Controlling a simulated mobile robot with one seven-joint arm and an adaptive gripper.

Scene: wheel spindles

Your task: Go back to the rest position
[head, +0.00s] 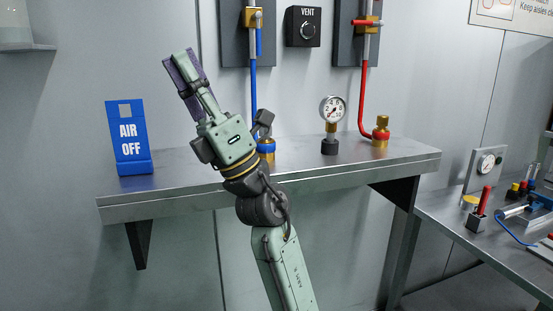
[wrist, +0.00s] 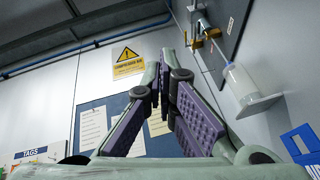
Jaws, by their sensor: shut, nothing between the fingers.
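My gripper (head: 180,58) is raised above the left part of the metal shelf, its fingers pointing up and to the left, clear of everything. In the wrist view my gripper (wrist: 163,62) has its purple-padded fingers together at the tips, with nothing between them. The blue AIR OFF sign (head: 129,138) stands on the shelf to the left of my arm. My arm hides part of the shelf and part of the blue hose fitting (head: 266,147).
The shelf (head: 400,153) also carries a pressure gauge (head: 333,112) and a brass fitting with a red hose (head: 381,132). A VENT knob box (head: 303,27) is on the wall. A lower bench (head: 450,215) with tools stands at right. A bottle (wrist: 239,80) shows in the wrist view.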

